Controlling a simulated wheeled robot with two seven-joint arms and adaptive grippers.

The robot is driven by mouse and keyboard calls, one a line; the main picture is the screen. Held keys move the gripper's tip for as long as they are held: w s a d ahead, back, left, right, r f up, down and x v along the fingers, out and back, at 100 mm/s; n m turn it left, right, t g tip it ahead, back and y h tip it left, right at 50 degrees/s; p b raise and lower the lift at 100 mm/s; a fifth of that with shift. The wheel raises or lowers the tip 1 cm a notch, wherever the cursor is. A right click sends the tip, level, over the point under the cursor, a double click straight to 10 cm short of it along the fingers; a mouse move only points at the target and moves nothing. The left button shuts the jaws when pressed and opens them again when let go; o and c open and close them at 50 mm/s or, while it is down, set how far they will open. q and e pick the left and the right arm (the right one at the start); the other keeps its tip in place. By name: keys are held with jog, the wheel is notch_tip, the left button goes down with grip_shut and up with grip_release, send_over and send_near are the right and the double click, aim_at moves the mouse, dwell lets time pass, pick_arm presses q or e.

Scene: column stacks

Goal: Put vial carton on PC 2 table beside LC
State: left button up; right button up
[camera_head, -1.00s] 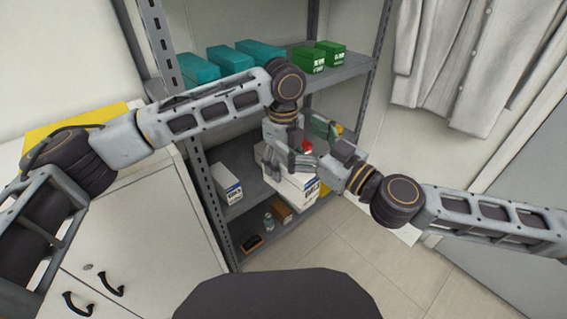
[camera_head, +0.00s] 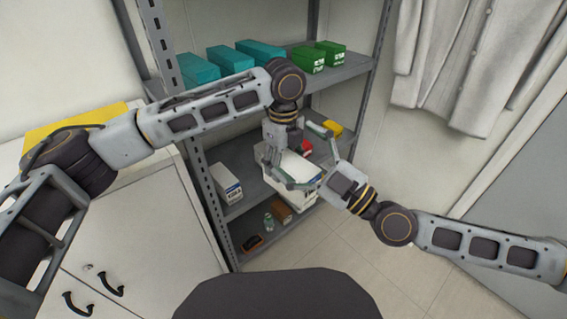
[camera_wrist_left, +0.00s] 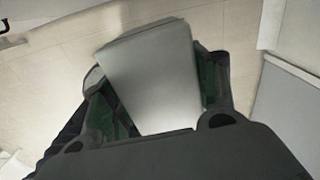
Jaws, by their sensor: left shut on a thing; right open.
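A white carton (camera_head: 296,168), likely the vial carton, is held in my left gripper (camera_head: 284,163) in front of the shelf rack. In the left wrist view the carton (camera_wrist_left: 155,78) shows as a plain pale face between the two green-lined fingers, the left gripper (camera_wrist_left: 158,88) shut on it. My right gripper (camera_head: 294,152) is open, its fingers spread at the right of the carton; whether they touch it I cannot tell. Part of the carton is hidden by the fingers. I cannot make out the PC 2 table or the LC.
A grey shelf rack (camera_head: 345,68) holds teal boxes (camera_head: 230,58) and green boxes (camera_head: 307,58) above, and a white labelled box (camera_head: 227,184) and small bottle (camera_head: 268,221) below. A white cabinet (camera_head: 140,225) stands left. Floor (camera_head: 370,265) at right is clear.

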jog(key=s+a+f+g+y, duration=0.2)
jog(key=s+a+f+g, duration=0.5)
jog(key=s+a+f, duration=0.5)
jog(key=w+d+f+m+h, duration=0.3)
jog(key=d+f+m+h, duration=0.15)
jog(key=f, duration=0.35)
jog(key=w+d+f+m+h, duration=0.3)
jog(key=f+m+h, duration=0.15)
jog(key=f, duration=0.25)
jog(key=s+d+f+m+g+h, duration=0.1)
jog(key=s+d+f+m+h, duration=0.2)
jog(key=d+f, duration=0.3)
jog(key=s+d+f+m+g+h, duration=0.2)
jog(key=s+d+f+m+h, duration=0.2)
jog(key=d, duration=0.5)
notch_tip(320, 180, down, 3)
jog(key=shift+s+r, duration=0.15)
jog(key=shift+s, duration=0.15)
